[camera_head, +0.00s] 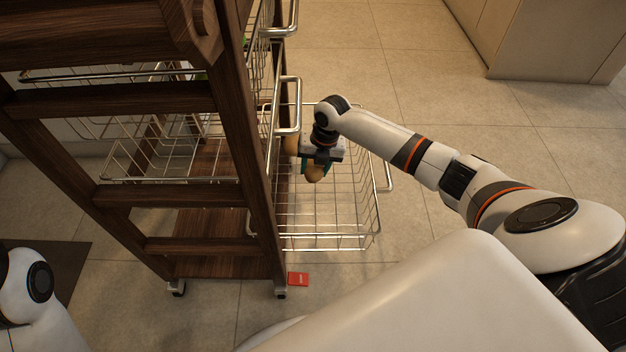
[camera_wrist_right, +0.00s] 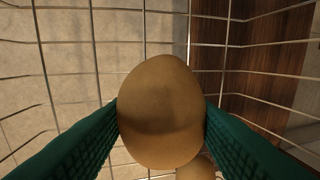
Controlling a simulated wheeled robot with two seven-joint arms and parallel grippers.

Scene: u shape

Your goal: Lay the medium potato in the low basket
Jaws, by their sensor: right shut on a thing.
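The brown, egg-shaped potato (camera_head: 314,174) is between the fingers of my right gripper (camera_head: 318,164). In the right wrist view the potato (camera_wrist_right: 160,110) fills the middle, with a green ridged finger pressed on each side. The low wire basket (camera_head: 345,247) is pulled out to the right of the wooden cart. My right gripper is over or inside this basket; the exact height is hard to tell. The basket's wire mesh (camera_wrist_right: 145,28) shows beyond the potato. My left gripper is not in view.
Another tan, rounded thing (camera_head: 291,145) is beside the right gripper, partly hidden. The dark wooden cart (camera_head: 255,130) has higher wire baskets with metal handles (camera_head: 290,105). A red packet (camera_head: 298,279) lies on the floor by a caster. Tiled floor at right is clear.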

